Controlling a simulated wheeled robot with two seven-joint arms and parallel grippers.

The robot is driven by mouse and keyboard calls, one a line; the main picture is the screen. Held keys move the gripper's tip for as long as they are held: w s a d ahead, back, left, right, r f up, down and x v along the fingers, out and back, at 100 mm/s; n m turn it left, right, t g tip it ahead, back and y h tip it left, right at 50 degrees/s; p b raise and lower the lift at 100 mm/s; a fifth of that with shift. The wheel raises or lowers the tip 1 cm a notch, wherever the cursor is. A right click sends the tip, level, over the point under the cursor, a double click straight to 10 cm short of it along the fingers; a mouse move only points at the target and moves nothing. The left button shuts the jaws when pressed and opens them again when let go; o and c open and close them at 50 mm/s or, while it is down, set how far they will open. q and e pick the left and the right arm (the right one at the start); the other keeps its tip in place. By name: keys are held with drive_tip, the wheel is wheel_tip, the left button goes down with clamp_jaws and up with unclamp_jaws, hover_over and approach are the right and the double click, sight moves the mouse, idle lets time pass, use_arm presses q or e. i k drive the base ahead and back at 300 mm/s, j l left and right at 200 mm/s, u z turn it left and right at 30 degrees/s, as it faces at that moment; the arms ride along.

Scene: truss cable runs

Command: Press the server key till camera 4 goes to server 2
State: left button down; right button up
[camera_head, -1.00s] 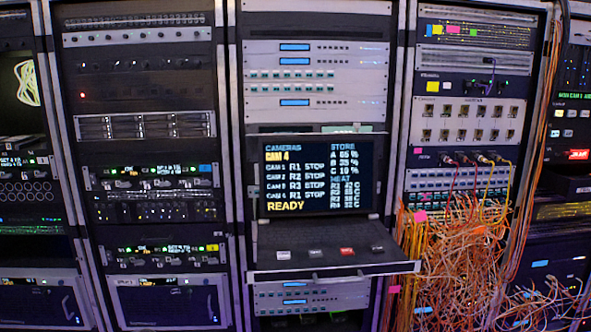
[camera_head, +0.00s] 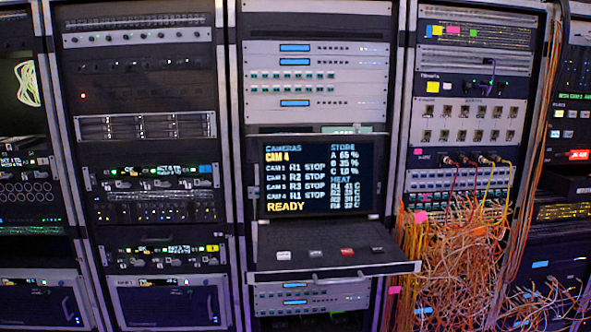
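A dark screen (camera_head: 319,177) stands on a pull-out console in the middle rack. Its heading reads CAMERAS with CAM 4 in yellow below. The rows read CAM 1 R1, CAM 2 R2, CAM 3 R3 and CAM 4 R1, each with STOP, and READY in yellow at the bottom. The key labels are too small to read. Neither of my grippers is in view.
Racks of equipment stand on both sides. A dense tangle of orange cables (camera_head: 460,255) hangs to the right, close to the tray's right end. The space in front of the screen and keys looks clear. The screen also lists STORE and HEAT values.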

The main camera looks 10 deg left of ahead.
sight(313, 254)
drive_tip(key=i+l, duration=0.1)
drive_tip(key=l, duration=0.25)
drive_tip(key=i+l, duration=0.1)
drive_tip(key=l, duration=0.25)
drive_tip(key=i+l+z, duration=0.1)
drive_tip(key=l, duration=0.25)
drive_tip(key=i+l, duration=0.1)
drive_tip(key=l, duration=0.25)
